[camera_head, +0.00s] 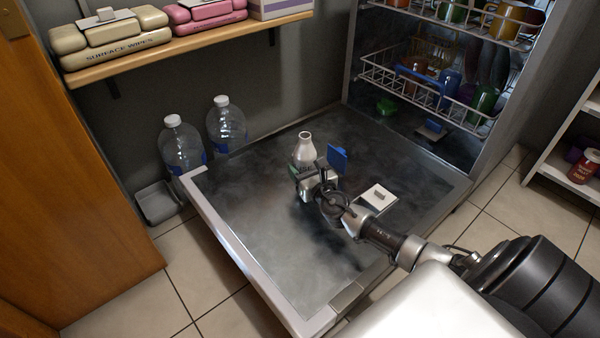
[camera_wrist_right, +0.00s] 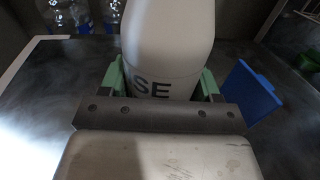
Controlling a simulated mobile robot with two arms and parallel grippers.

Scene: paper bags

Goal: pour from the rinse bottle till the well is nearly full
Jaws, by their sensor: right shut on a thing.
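The white rinse bottle (camera_head: 305,150) stands upright over the lowered dishwasher door (camera_head: 240,235). My right gripper (camera_head: 309,173) is shut on its lower part. In the right wrist view the bottle (camera_wrist_right: 168,40) sits between green finger pads, with the letters "SE" showing. A blue flap (camera_head: 338,158) stands raised just right of the bottle; the flap also shows in the right wrist view (camera_wrist_right: 252,92). The well's opening does not show in either view. I cannot tell whether the bottle touches the door. My left gripper is not in view.
A pale square piece (camera_head: 379,197) lies on the door right of my gripper. Racks with colored cups (camera_head: 440,90) are behind. Two water bottles (camera_head: 183,147) stand left of the door, below a shelf with wipes packs (camera_head: 110,42). The door's left part is clear.

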